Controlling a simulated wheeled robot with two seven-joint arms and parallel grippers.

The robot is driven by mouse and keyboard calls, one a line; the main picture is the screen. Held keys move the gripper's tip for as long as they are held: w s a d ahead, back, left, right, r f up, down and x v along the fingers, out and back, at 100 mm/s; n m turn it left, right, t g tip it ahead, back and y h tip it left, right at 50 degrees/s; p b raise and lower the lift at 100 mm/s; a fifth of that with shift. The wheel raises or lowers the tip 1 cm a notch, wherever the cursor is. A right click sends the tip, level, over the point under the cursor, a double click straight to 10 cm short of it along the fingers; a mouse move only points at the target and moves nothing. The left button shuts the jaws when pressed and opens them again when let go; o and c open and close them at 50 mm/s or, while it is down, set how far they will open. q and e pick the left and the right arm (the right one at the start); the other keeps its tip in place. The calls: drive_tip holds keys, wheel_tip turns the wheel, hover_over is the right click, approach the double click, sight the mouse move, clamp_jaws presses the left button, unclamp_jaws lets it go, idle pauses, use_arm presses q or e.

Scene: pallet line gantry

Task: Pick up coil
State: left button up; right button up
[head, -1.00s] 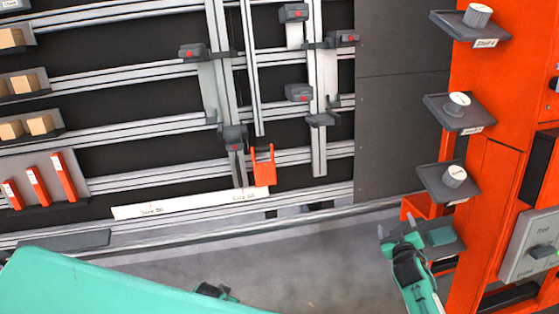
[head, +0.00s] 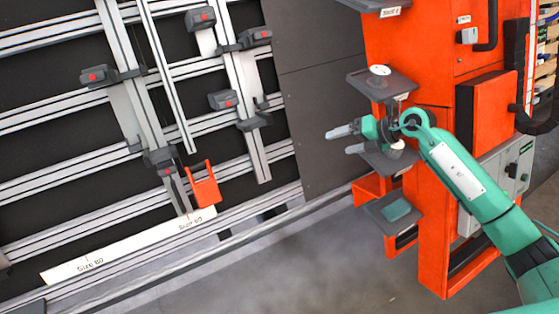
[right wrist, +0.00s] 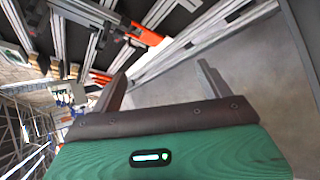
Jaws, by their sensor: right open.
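A white coil (head: 380,70) stands on a dark shelf (head: 372,88) on the front of the orange cabinet. Another white coil (head: 397,148) sits on the shelf below, partly hidden by my right gripper. My right gripper (head: 348,140) is at the height of this lower coil, its fingers pointing left, past the shelf's left edge. In the right wrist view the fingers (right wrist: 161,88) are spread wide with nothing between them, and no coil shows there. My left gripper is not in view.
The orange cabinet (head: 425,80) stands behind the shelves. A lower shelf (head: 378,213) holds a flat teal piece (head: 396,209). A rail gantry with an orange bracket (head: 204,186) and a white size strip (head: 85,266) is at left. Grey floor is clear in front.

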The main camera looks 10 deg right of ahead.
drive_tip(key=d+r+h+b, duration=0.1)
drive_tip(key=d+h, duration=0.4)
drive_tip(key=d, duration=0.4)
drive_tip(key=h+b, duration=0.1)
drive_tip(key=h, duration=0.4)
approach(395, 144)
drive_tip(key=shift+m+g, duration=0.3)
drive_tip(key=shift+m, duration=0.1)
drive_tip(key=x, duration=0.6)
drive_tip(key=shift+w+d, duration=0.1)
drive_tip(key=shift+w, duration=0.25)
drive_tip(key=x, duration=0.3)
drive_tip(key=shift+w+d+f+p, duration=0.1)
drive_tip(key=shift+w+f+p, duration=0.15)
drive_tip(key=shift+p, duration=0.1)
drive_tip(key=shift+w+f, duration=0.1)
drive_tip(key=shift+f, duration=0.2)
drive_tip(key=c, duration=1.1)
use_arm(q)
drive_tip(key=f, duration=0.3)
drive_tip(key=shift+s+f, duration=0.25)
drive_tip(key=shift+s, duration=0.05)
use_arm(e)
drive_tip(key=shift+c, duration=0.8)
drive_tip(key=shift+r, duration=0.1)
